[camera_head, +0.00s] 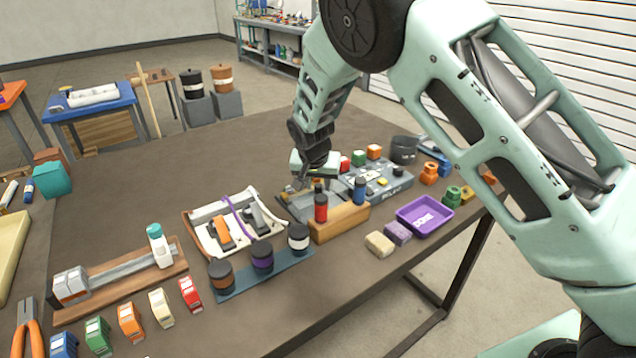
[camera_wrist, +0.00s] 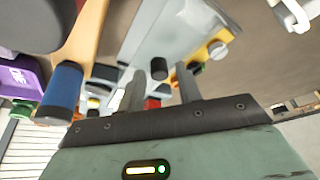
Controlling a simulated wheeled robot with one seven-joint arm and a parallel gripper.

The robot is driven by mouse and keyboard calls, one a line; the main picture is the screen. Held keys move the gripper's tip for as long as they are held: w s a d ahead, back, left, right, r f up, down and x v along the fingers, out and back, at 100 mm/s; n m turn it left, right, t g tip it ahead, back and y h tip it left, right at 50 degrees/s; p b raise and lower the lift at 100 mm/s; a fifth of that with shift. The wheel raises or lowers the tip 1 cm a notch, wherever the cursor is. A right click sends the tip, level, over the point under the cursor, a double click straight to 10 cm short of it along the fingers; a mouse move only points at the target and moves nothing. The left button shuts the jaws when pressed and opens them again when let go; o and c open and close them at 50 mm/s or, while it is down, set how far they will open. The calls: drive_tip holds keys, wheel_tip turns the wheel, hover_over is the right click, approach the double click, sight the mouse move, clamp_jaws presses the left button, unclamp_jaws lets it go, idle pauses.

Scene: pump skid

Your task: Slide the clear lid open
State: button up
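A low box with a pale grey, see-through-looking lid (camera_head: 316,204) lies on the table behind the wooden bottle stand. In the wrist view the lid (camera_wrist: 170,28) runs up and away as a pale strip, and a dark round knob (camera_wrist: 158,68) shows near its close end. My gripper (camera_head: 304,180) hangs over the box, partly hidden by its own wrist. In the wrist view the fingers of my gripper (camera_wrist: 160,88) are apart, with the knob in the gap between them in the picture. I cannot tell whether they touch it.
A wooden stand (camera_head: 341,224) with a red bottle (camera_head: 320,208) and a blue bottle (camera_head: 359,191) stands close in front. A grey panel (camera_head: 385,186) with coloured buttons is to the right. A purple tray (camera_head: 425,214) lies further right. Bare table lies behind the box to the left.

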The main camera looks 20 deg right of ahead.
drive_tip(key=shift+r, duration=0.1)
drive_tip(key=b+v, duration=0.1)
drive_tip(key=v, duration=1.6)
drive_tip(key=shift+r, duration=0.1)
drive_tip(key=s+a+f+n+g+y, duration=0.1)
drive_tip(key=s+n, duration=0.5)
drive_tip(key=s, duration=1.2)
drive_tip(key=s+a+f+n+g+y, duration=0.1)
drive_tip(key=s+n, duration=0.6)
drive_tip(key=s, duration=1.1)
wheel_tip(320, 180, down, 2)
drive_tip(key=shift+a+f+g+y, duration=0.1)
drive_tip(key=shift+a+g+y, duration=0.2)
drive_tip(key=shift+a+g, duration=0.5)
